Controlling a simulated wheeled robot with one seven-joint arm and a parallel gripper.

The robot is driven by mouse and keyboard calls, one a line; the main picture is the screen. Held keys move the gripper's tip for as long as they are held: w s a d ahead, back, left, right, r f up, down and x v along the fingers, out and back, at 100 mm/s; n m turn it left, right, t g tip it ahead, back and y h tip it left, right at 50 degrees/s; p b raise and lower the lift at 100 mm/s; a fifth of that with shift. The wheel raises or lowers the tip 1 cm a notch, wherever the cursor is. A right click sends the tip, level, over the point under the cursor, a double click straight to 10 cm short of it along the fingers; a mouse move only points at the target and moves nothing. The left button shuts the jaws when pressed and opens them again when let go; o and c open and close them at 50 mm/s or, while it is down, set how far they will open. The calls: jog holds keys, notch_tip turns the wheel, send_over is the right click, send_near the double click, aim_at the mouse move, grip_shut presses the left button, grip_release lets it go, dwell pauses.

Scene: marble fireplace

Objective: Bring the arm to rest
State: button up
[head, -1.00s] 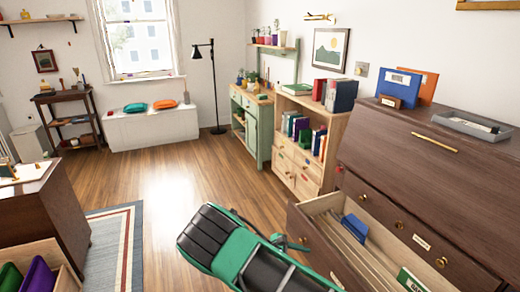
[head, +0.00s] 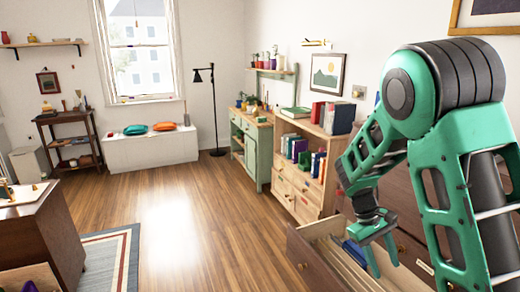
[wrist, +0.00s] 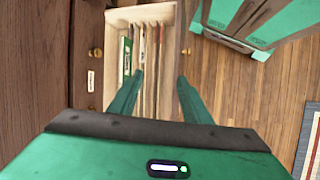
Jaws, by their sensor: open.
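My green arm is raised and bent at the right of the head view. My gripper (head: 384,268) hangs at its end, pointing down over the open drawer (head: 308,258) of the dark wood cabinet. The jaws are apart with nothing between them. In the wrist view my gripper (wrist: 160,78) has its two green fingers spread above the drawer (wrist: 168,14), with the files below them. Whether the fingers reach inside the drawer is hard to tell.
The drawer holds a blue folder (head: 354,252) and a green folder (wrist: 126,58) among dividers. A light wood bookcase (head: 296,188) and a green cabinet (head: 250,150) stand beyond. The wooden floor (head: 190,220) between is clear.

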jog(key=s+d+r+m+y, duration=0.3)
jog(key=s+d+r+m, duration=0.25)
jog(key=s+r, duration=0.5)
jog(key=s+r+m+t+y, duration=0.1)
jog(key=s+r+m+t, duration=0.1)
jog(key=s, duration=1.4)
jog(key=shift+s+a+r+m+t+y, duration=0.15)
jog(key=shift+s+m+t+y, duration=0.3)
jog(key=shift+m, duration=0.5)
jog(key=shift+w, duration=0.1)
jog(key=shift+w+f, duration=0.25)
jog(key=shift+w, duration=0.4)
